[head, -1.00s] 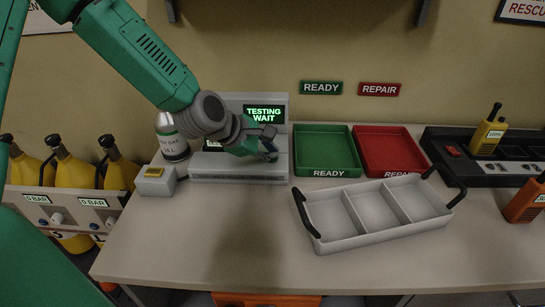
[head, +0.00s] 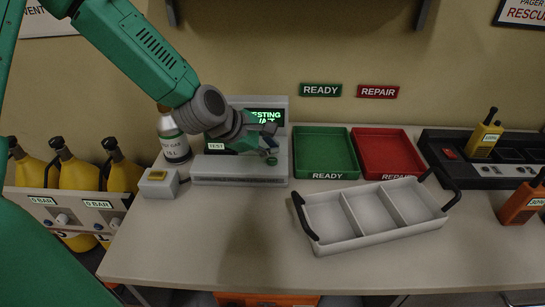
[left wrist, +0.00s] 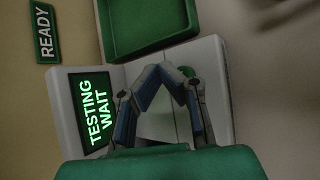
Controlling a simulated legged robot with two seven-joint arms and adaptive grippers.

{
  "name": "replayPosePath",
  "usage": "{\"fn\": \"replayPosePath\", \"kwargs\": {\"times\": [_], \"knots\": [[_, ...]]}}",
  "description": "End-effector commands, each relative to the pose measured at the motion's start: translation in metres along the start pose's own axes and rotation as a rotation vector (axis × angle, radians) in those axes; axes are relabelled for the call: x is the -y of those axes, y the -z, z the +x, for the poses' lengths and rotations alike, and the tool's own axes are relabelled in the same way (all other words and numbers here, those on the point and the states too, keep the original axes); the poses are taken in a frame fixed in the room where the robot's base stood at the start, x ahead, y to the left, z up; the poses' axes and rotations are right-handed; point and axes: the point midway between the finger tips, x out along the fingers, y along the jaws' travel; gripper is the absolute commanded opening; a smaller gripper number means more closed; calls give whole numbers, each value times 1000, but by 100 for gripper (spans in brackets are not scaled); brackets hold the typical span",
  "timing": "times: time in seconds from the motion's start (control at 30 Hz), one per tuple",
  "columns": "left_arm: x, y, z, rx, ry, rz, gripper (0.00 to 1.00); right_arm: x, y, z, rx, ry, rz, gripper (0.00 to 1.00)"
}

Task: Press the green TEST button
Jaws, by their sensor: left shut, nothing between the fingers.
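The grey test station (head: 240,181) stands at the back of the bench, and its screen (head: 265,115) reads TESTING WAIT in green. The screen also shows in the left wrist view (left wrist: 93,110). The green button (head: 271,161) is on the station's top, right of a TEST label (head: 216,146). In the left wrist view the green button (left wrist: 187,72) is partly hidden behind a finger. My left gripper (head: 268,134) is shut and empty, just above the button and apart from it. My right gripper is not in view.
A green READY tray (head: 322,137) and a red REPAIR tray (head: 388,137) lie right of the station. A grey three-part carrier (head: 330,244) stands in front of them. A gas cylinder (head: 175,150) and a small box with a yellow top (head: 158,188) are at left. The bench front is clear.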

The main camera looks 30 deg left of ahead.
Motion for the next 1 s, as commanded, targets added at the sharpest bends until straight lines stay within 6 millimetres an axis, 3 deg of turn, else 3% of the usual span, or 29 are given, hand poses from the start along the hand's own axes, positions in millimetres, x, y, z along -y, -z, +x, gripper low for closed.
{"fn": "replayPosePath", "kwargs": {"times": [0.1,0.37,1.0], "knots": [[-9,-9,-12,1,0,0,0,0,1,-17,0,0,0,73],[-21,-21,-28,1,0,0,0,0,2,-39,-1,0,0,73],[-20,-20,-28,0,0,0,0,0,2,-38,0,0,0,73]]}}
